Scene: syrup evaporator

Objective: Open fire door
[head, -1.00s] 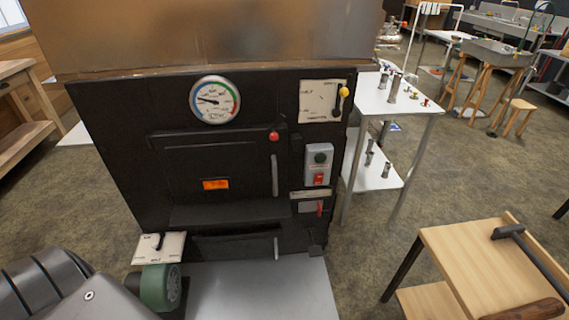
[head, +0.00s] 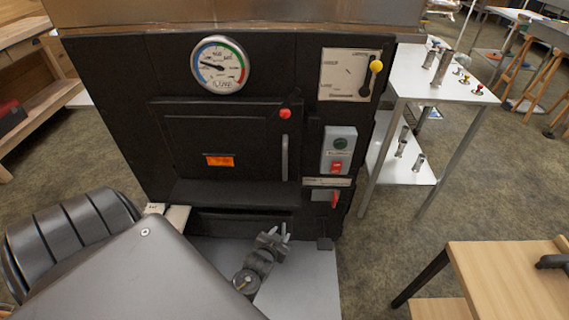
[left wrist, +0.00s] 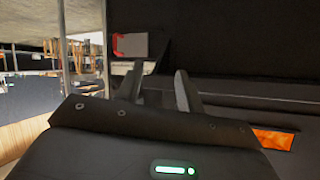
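My right gripper is not in view.
A round gauge (head: 220,65) and a yellow-knobbed lever (head: 375,67) sit above. A red knob (head: 285,113) is above the handle, and a switch box (head: 338,150) to its right. A white shelf table (head: 440,85) and a wooden table (head: 505,275) stand at right.

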